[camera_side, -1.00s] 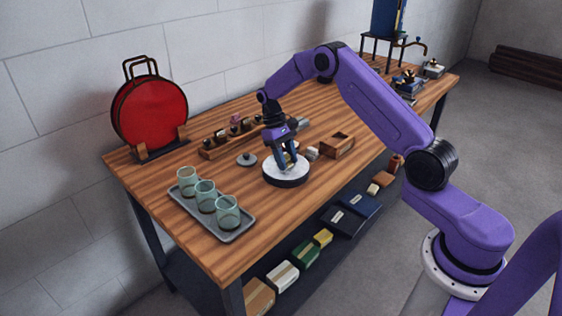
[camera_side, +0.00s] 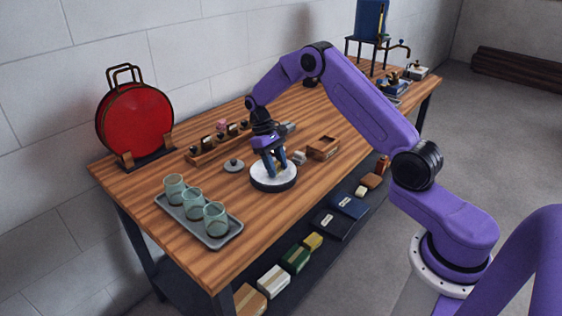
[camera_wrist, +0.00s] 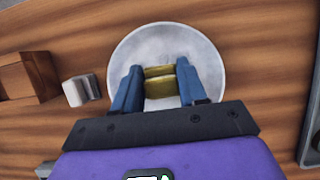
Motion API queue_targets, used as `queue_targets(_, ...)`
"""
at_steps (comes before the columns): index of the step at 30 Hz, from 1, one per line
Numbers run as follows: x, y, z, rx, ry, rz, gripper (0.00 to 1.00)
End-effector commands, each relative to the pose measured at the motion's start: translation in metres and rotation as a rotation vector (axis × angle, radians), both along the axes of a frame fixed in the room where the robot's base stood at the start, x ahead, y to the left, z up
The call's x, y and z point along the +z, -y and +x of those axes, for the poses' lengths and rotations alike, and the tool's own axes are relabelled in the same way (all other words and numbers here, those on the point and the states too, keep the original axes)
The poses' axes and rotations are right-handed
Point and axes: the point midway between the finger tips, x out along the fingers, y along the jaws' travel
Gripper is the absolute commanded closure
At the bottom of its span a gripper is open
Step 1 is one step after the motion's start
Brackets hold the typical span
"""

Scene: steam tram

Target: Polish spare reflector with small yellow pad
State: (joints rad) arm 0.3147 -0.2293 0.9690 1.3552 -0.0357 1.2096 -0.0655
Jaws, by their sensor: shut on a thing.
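The reflector (camera_side: 262,184) is a round, pale, shiny dish with a dark lower rim, lying flat on the wooden bench. In the wrist view the reflector (camera_wrist: 208,60) fills the middle, with cloudy grey-white patches. My gripper (camera_side: 274,172) points down over it; in the wrist view its blue fingers (camera_wrist: 159,70) are shut on the small yellow pad (camera_wrist: 160,88). The pad lies inside the dish's outline and appears to be at its surface; I cannot tell whether it touches. The fingers hide part of the dish.
A grey tray (camera_side: 225,237) with three greenish glasses stands front left. A grey lid (camera_side: 234,166), a wooden rack of small items (camera_side: 203,155) and an open wooden box (camera_side: 323,148) are nearby. A pale block (camera_wrist: 75,91) sits close to the dish. A red disc (camera_side: 135,122) stands behind.

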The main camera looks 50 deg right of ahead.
Motion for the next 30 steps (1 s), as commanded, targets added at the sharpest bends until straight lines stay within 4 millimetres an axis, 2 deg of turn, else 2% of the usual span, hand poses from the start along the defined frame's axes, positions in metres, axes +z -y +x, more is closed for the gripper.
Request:
queue_targets(3,0.000,-0.013,0.000,0.003,-0.001,0.001,0.87)
queue_targets(16,-0.001,-0.045,0.000,0.003,0.000,0.001,0.87)
queue_targets(30,-0.001,-0.003,0.000,-0.002,-0.001,0.000,0.87)
